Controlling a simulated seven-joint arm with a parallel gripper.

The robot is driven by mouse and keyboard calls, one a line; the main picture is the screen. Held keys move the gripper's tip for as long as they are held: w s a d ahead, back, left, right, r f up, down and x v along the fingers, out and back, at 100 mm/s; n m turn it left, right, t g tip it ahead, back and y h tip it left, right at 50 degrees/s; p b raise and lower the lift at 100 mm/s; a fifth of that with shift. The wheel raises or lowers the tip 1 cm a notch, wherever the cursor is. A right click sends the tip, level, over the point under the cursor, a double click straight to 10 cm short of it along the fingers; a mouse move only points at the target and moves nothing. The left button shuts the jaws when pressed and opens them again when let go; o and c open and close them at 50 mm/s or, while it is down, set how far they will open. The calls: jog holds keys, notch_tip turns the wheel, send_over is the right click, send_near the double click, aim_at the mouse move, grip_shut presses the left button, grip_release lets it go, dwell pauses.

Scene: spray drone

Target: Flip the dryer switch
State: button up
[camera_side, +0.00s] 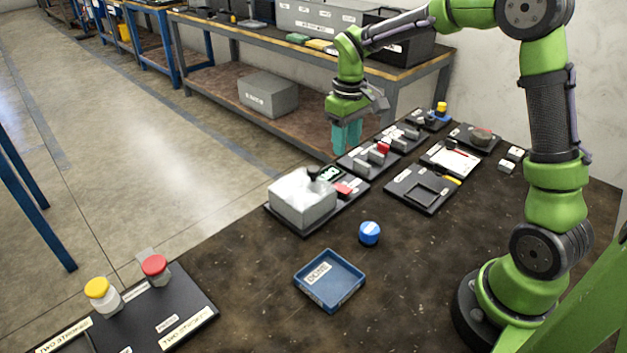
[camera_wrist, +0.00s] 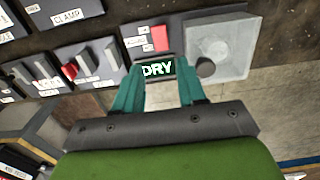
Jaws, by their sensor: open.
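The dryer is a pale grey box (camera_side: 302,200) on a dark base plate, with a small display reading DRY (camera_side: 328,174) and a red switch (camera_side: 343,188) beside it. In the wrist view the red switch (camera_wrist: 160,38) lies just beyond the DRY display (camera_wrist: 157,69), and the dryer box (camera_wrist: 220,48) is to their right. My gripper (camera_side: 346,150) is open and empty, with teal fingers pointing down above the table's far edge, behind the dryer. In the wrist view the fingertips (camera_wrist: 160,74) frame the display, apart from the switch.
A panel with grey and red levers (camera_side: 370,159) is close to the dryer. Open table surrounds the dish.

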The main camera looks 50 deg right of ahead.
aim_at(343, 188)
notch_tip(343, 188, down, 12)
jog(key=shift+f, duration=0.15)
dwell(0.3)
grip_shut()
jog(key=shift+s+t, duration=0.2)
jog(key=shift+t, duration=0.6)
grip_release()
